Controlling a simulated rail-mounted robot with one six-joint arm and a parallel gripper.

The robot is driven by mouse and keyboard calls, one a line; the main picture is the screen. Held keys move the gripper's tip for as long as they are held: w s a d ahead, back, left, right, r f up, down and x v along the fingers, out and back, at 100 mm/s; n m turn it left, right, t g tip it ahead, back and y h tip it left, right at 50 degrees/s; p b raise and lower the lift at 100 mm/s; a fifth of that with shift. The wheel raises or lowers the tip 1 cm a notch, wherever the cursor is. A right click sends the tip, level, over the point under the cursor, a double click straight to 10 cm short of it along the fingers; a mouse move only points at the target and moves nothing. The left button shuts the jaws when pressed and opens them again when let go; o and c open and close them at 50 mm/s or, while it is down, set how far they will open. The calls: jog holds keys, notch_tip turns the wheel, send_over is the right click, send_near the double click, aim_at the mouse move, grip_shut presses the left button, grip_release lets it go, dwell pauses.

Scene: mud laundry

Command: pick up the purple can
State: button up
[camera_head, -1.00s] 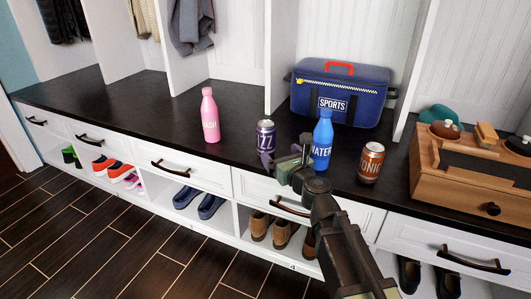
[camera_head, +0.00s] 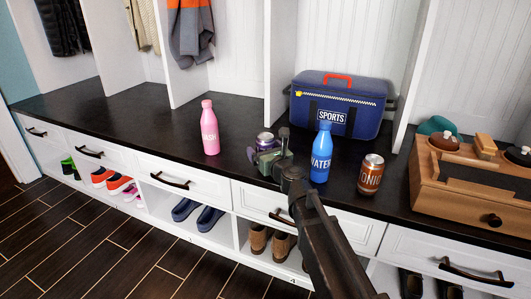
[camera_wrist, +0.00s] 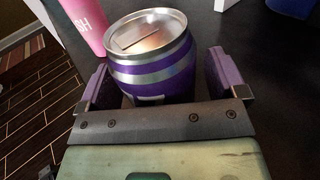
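The purple can (camera_head: 265,138) stands upright on the dark bench top, with only its top part showing above my gripper in the head view. In the wrist view the can (camera_wrist: 152,55) shows its silver lid and purple side with silver bands. My gripper (camera_head: 269,155) is at the can's near side. Its two purple-padded fingers (camera_wrist: 160,82) are spread, one on each side of the can, with a visible gap at least on the right. The can's lower part is hidden behind the gripper's palm.
A pink bottle (camera_head: 209,128) stands left of the can. A blue water bottle (camera_head: 321,153) stands close on the right, then an orange-brown tonic can (camera_head: 370,174) and a wooden box (camera_head: 470,190). A blue sports bag (camera_head: 338,100) is behind. The dark bench (camera_head: 120,100) is clear at far left.

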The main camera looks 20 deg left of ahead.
jog(key=c, duration=1)
jog(key=shift+o, duration=0.2)
notch_tip(320, 180, up, 20)
jog(key=p, duration=2)
